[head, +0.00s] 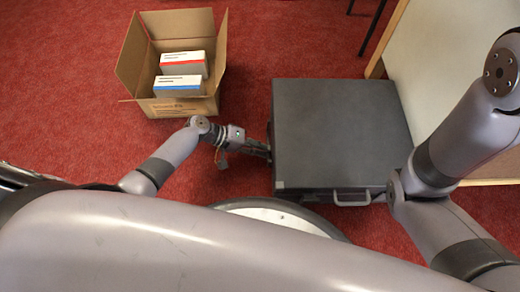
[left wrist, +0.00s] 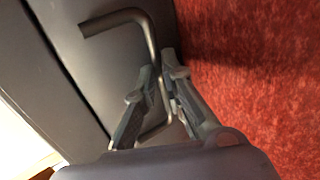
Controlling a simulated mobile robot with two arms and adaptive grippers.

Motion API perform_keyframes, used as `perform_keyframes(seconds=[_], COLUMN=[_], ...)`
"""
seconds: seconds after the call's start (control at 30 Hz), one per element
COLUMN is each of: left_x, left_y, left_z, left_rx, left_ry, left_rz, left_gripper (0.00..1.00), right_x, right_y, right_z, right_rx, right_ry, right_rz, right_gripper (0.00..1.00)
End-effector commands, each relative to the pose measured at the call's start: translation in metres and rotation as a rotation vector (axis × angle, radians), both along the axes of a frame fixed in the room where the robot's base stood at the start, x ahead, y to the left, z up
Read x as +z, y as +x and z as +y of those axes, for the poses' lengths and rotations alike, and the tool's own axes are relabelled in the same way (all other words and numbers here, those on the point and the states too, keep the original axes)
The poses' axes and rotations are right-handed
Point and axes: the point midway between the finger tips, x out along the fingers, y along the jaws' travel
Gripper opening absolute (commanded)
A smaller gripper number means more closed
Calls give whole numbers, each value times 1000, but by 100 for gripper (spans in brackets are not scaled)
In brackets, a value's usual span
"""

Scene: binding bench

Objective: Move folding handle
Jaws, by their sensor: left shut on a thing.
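A dark grey case (head: 340,130) sits on the red floor, its flat top facing up. In the left wrist view, a bent metal folding handle (left wrist: 148,35) stands out from the case's grey side (left wrist: 95,70). My left gripper (head: 266,151) is at the left side of the case. Its fingers (left wrist: 161,72) are shut on the long bar of the handle, one on each side. In the head view the gripper hides this handle. Another grey handle (head: 352,200) shows on the case's front side. My right arm comes in from the right, but its gripper is not visible.
An open cardboard box (head: 183,106) stands at the back left, holding a red-striped white carton (head: 183,63) and a blue-striped one (head: 178,83). A pale panel with a wooden edge (head: 388,38) stands at right.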

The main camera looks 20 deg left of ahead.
Motion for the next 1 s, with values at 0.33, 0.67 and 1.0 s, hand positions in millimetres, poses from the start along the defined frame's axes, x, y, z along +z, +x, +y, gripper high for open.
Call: perform_keyframes(seconds=[0.33, 0.67, 1.0], left_x=[-2, -1, 0], left_y=[-1, -1, 0], left_z=[-2, -2, -2], left_rx=[-3, -2, -2], left_ry=[-21, -20, -21], left_rz=[-4, -3, -5], left_gripper=[0, 18, 30], right_x=[-5, -5, -5], right_y=[0, 0, 0], right_z=[0, 0, 0], right_rx=[0, 0, 1], right_ry=[0, 0, 0], right_rz=[0, -1, 0], right_gripper=[0, 0, 0])
